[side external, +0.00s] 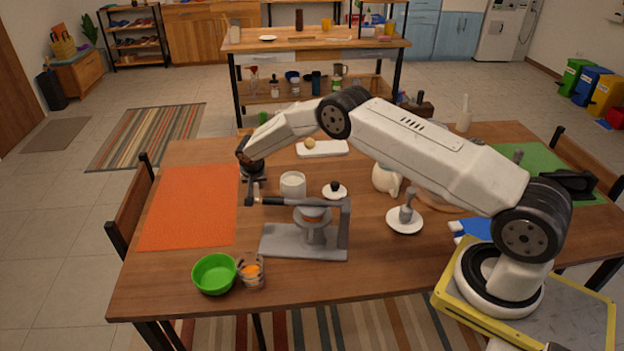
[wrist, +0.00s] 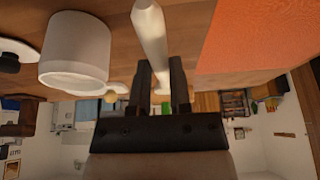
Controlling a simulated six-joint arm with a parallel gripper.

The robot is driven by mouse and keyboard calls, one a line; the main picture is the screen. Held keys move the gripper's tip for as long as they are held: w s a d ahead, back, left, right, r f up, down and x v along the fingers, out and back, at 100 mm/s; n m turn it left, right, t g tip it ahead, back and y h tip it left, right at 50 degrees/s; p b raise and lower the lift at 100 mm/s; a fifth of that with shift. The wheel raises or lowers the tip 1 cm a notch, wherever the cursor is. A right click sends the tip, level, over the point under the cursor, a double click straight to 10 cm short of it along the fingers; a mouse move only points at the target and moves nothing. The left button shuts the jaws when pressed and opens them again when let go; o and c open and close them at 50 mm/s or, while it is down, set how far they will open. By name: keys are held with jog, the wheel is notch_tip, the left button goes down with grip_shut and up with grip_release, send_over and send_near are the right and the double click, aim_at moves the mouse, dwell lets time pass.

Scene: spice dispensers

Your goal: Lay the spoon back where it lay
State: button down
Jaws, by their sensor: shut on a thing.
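My gripper (wrist: 155,75) is shut on a pale, long-handled thing (wrist: 148,35), which I take to be the spoon. In the side view my gripper (side external: 253,175) is low over the table, between the orange mat and a white cup (side external: 292,185). The spoon cannot be made out clearly there. The cup also shows in the wrist view (wrist: 75,50), to the left of the spoon and apart from it.
The orange mat (side external: 190,210) lies to the left. A grey press with a dark handle (side external: 305,242) stands in front of the cup, and a lid (side external: 335,191) lies to its right. A green bowl (side external: 214,274) and a glass (side external: 251,275) stand near the front edge.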

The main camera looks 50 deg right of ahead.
aim_at(259, 205)
jog(key=shift+f, duration=1.25)
jog(key=shift+f, duration=0.1)
jog(key=shift+f, duration=1.95)
jog(key=shift+f, duration=0.1)
jog(key=c, duration=0.5)
grip_release()
jog(key=shift+c, duration=0.2)
